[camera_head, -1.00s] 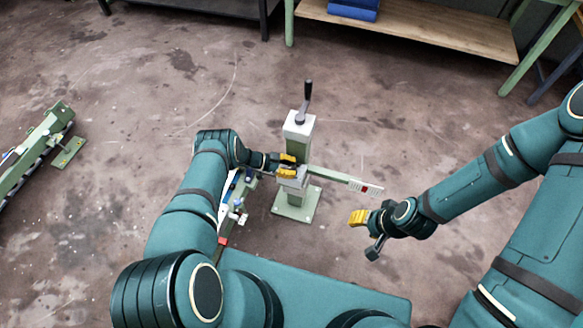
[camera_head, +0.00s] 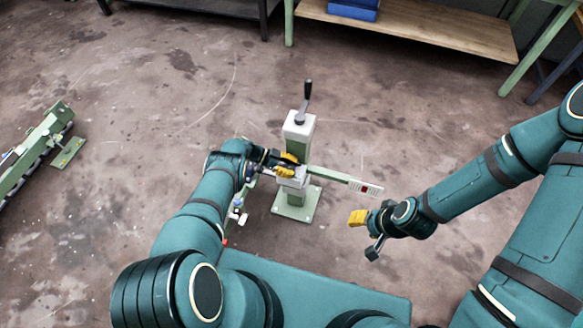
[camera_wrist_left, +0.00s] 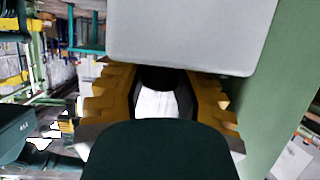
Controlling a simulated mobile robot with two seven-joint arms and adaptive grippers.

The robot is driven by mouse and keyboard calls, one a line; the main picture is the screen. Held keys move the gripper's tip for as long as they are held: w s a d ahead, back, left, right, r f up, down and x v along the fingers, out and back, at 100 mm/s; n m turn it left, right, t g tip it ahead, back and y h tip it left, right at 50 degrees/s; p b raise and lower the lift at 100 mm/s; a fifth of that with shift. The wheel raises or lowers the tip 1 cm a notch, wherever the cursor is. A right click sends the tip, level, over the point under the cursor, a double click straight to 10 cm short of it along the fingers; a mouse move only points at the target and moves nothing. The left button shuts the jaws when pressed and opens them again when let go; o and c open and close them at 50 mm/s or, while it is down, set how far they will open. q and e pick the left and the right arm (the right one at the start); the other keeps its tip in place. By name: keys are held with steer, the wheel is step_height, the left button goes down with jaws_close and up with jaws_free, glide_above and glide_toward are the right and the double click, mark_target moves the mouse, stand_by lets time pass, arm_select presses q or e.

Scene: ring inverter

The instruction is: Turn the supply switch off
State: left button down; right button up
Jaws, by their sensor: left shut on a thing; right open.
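A green post (camera_head: 297,150) with a white top and a black crank stands on a square foot in the middle of the head view. A grey box (camera_head: 293,181) sits on its near side; it fills the top of the left wrist view (camera_wrist_left: 190,35). My left gripper (camera_head: 286,166) is at this box, its yellow fingers closed around a small dark part, which I take for the supply switch (camera_wrist_left: 160,78). The fingers hide the switch in the head view, so its setting cannot be told. My right gripper (camera_head: 364,232) is open and empty, right of the post.
A green bar with a white panel and red button (camera_head: 365,188) reaches right from the post, between it and my right gripper. A long green conveyor-like frame (camera_head: 35,150) lies far left. A wooden bench shelf (camera_head: 410,27) is behind.

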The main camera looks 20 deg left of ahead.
stand_by(0.3)
arm_select(q)
steer(key=c, duration=0.6)
jaws_free()
steer(key=shift+a+r, duration=0.15)
steer(key=shift+a, duration=0.1)
steer(key=shift+v, duration=3.75)
